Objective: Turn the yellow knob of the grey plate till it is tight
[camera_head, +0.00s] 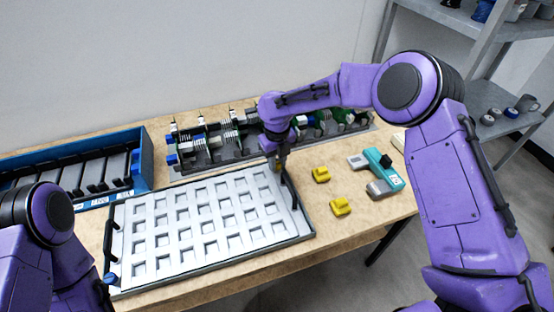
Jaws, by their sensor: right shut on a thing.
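The grey plate (209,218) with rows of square pockets lies on the wooden table in front of me, with a dark handle on each short side. My right gripper (280,165) points down at the plate's far right corner. It is shut on the yellow knob (278,168), which is mostly hidden by the fingers. I cannot tell how tight the knob sits. Of my left arm only purple links show at the lower left; its gripper is out of view.
Two loose yellow parts (321,174) (340,206) and a teal and grey tool (377,170) lie right of the plate. A board assembly (205,145) stands behind it. A blue rack (146,160) stands at the left. The table's front edge is close to the plate.

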